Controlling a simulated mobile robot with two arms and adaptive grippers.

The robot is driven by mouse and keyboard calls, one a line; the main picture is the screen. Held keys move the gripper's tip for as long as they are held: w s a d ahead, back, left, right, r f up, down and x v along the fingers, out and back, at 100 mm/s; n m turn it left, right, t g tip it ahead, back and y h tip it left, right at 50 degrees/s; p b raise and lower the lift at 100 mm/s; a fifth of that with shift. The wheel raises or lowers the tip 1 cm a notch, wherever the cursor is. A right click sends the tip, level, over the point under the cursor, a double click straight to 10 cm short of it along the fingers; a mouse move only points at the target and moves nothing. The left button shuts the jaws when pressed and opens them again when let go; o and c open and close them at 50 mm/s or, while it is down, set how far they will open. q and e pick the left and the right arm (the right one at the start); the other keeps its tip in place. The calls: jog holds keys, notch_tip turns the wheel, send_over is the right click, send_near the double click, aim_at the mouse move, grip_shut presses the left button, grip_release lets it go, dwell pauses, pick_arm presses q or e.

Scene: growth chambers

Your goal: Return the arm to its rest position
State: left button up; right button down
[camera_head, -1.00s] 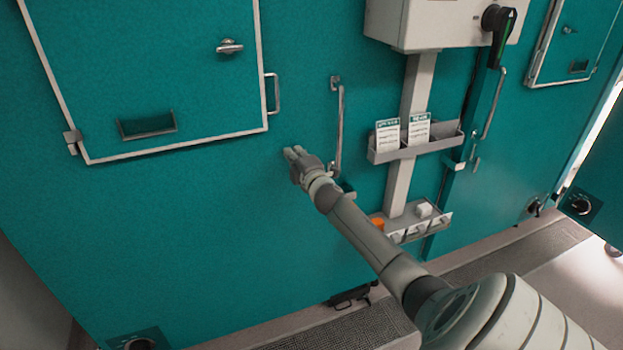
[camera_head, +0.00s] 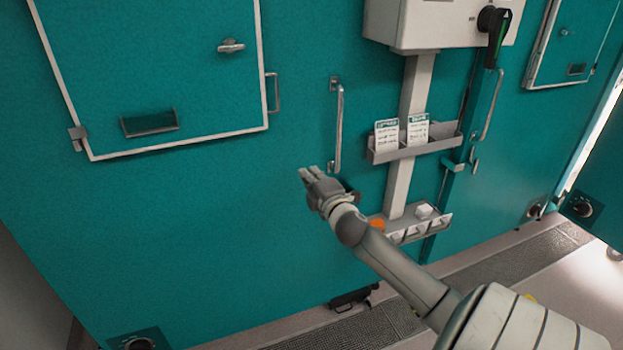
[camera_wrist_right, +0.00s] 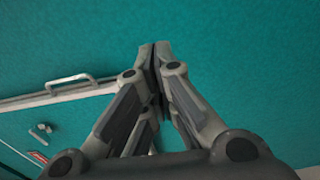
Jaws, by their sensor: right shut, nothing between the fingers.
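My right gripper (camera_head: 308,174) is in front of the teal chamber wall, just left of the lower end of a vertical bar handle. In the right wrist view the fingers of my right gripper (camera_wrist_right: 154,46) are closed together with nothing between them, facing bare teal wall. My right arm (camera_head: 395,268) reaches up and left from the lower right of the head view. My left gripper is not in view.
A white-framed door (camera_head: 150,80) with a latch (camera_head: 231,46) is at upper left. The vertical handle (camera_head: 338,130), a card holder (camera_head: 415,143) and a lower shelf (camera_head: 410,228) with an orange item (camera_head: 376,223) are near the arm. The wall left of the gripper is clear.

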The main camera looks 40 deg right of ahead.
jog(key=shift+s+a+r, duration=0.1)
jog(key=shift+s, duration=0.25)
jog(key=s+a+f+m+g+y, duration=0.1)
jog(key=s+f+m+g, duration=0.1)
jog(key=f, duration=0.9)
jog(key=s+a+f+m+g+y, duration=0.1)
jog(key=s+f+g, duration=0.1)
jog(key=f, duration=0.9)
jog(key=s+a+f+m+g, duration=0.1)
jog(key=s+a+f+g, duration=0.1)
jog(key=s+f, duration=0.35)
jog(key=s+a+f+m+g+y, duration=0.1)
jog(key=s+a+f, duration=0.2)
jog(key=f, duration=0.6)
jog(key=s+a+f+m+g, duration=0.1)
jog(key=s+a+f+g, duration=0.1)
jog(key=s+f, duration=0.35)
jog(key=s+a+f+m+g+y, duration=0.1)
jog(key=s+a+f+g, duration=0.1)
jog(key=s+a+f, duration=0.5)
jog(key=s+a+f+m+g+y, duration=0.1)
jog(key=s+a+f, duration=0.5)
jog(key=s, duration=0.7)
jog(key=s+a+f+m+g+y, duration=0.1)
jog(key=s+a+f+m+g, duration=0.2)
jog(key=s+a+f, duration=0.4)
jog(key=s, duration=0.4)
jog(key=shift+a+f+g+y, duration=0.3)
jog(key=shift+y, duration=0.1)
jog(key=shift+s, duration=0.1)
